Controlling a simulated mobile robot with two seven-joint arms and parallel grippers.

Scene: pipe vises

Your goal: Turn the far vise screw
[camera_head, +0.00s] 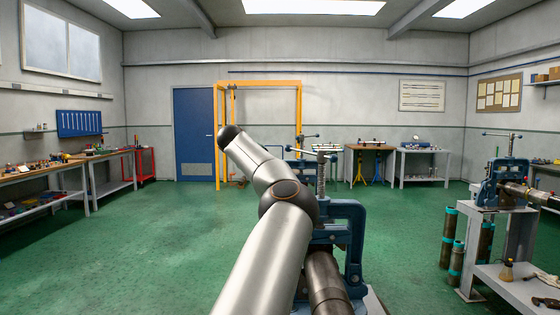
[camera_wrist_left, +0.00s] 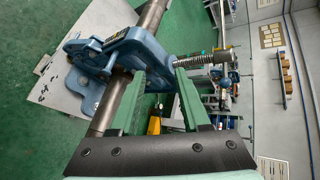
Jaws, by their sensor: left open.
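A blue pipe vise (camera_head: 350,225) stands just ahead in the head view, partly hidden by my arm. Its upright screw (camera_head: 321,175) shows above its frame, and a dark pipe (camera_head: 325,280) lies in it. A second blue vise (camera_head: 500,180) clamps a pipe on a stand at the right. Smaller blue vise parts (camera_head: 302,150) show farther back. In the left wrist view, my left gripper (camera_wrist_left: 160,76) is open and empty, its green fingers pointing at a blue vise (camera_wrist_left: 115,48). That vise's threaded screw (camera_wrist_left: 200,59) lies beyond the fingertips, apart from them. My right gripper is not in view.
Workbenches (camera_head: 30,172) line the left wall, and a yellow frame (camera_head: 218,135) stands at the back. The green floor at left centre is clear.

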